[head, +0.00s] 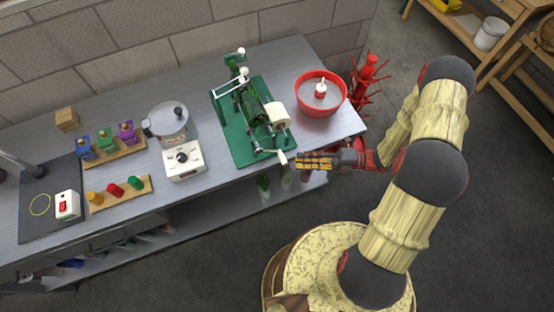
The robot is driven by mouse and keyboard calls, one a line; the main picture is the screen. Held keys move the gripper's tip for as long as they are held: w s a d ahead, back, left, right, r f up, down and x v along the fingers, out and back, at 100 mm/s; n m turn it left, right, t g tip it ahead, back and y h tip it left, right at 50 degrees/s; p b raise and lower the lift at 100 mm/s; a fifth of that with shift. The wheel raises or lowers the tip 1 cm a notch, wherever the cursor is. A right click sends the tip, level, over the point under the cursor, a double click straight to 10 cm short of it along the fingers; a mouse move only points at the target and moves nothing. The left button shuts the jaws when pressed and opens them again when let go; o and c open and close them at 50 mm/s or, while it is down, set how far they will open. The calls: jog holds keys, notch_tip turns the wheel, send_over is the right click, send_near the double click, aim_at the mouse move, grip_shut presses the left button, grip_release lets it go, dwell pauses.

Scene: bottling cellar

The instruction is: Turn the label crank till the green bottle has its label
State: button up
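The labelling machine stands on a green base (233,145) on the grey bench. The green bottle (252,106) lies in it; its visible side is dark green, and the machine hides part of it. A pale roll (277,115) sits at its right. The label crank (270,151) is at the machine's front end, with a white grip (282,158) pointing toward the right front. My gripper (301,162) reaches in from the right at the bench's front edge, its fingertips just right of the crank's grip. I cannot tell whether they touch it or how far the fingers are open.
A red bowl (334,105) with a small red-and-white bottle (320,90) stands behind my gripper. Left of the machine are a pot on a white heater (185,160), wooden racks of coloured items (120,192) and a dark mat (32,217). A red bottle tree (368,75) stands beyond the bench's right end.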

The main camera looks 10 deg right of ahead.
aim_at(283, 158)
jog(key=a, duration=0.7)
jog(key=shift+w+a+r, duration=0.2)
jog(key=shift+w, duration=0.2)
jog(key=shift+c, duration=0.2)
jog(key=c, duration=0.8)
grip_shut()
